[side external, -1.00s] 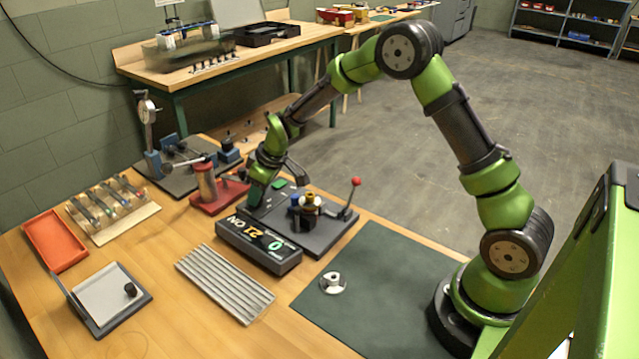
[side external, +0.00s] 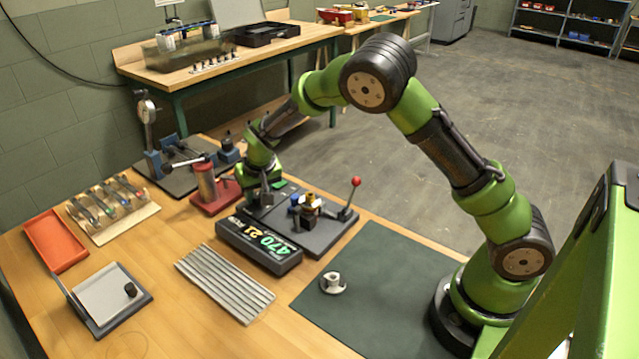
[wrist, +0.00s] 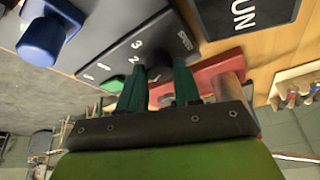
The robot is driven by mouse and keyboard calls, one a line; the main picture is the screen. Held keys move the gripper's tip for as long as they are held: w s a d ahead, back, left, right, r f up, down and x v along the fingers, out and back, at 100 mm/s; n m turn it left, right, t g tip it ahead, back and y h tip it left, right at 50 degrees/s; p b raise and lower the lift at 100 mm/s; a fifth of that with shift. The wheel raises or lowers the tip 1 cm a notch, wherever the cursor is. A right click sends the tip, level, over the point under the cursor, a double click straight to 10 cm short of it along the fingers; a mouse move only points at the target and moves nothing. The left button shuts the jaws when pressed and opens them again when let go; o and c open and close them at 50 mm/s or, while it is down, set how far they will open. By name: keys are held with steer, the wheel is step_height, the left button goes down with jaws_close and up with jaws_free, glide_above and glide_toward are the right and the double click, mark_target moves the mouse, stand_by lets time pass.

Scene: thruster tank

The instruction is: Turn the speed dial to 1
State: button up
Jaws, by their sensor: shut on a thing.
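The dark control unit (side external: 325,235) stands on the wooden bench in the side view. The wrist view shows its sloped panel (wrist: 110,60) with white marks 1, 2 and 3 around the speed dial. The dial (wrist: 158,73) is a dark knob between my two green fingers, largely hidden by them; I cannot read its pointer. My gripper (wrist: 157,85) is shut on the dial, pointing down onto the panel's far left part in the side view (side external: 262,198).
A lever with a red knob (side external: 356,182) rises at the unit's right. A red-based stand (side external: 207,190) is close to my gripper's left. A ribbed plate (side external: 224,283) lies in front. The green mat (side external: 385,300) is mostly clear.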

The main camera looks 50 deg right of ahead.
steer(key=shift+m, duration=0.4)
steer(key=o, duration=1)
steer(key=shift+o, duration=0.2)
steer(key=shift+r, duration=0.1)
steer(key=v, duration=1.6)
steer(key=shift+a+r, duration=0.35)
steer(key=shift+r, duration=0.05)
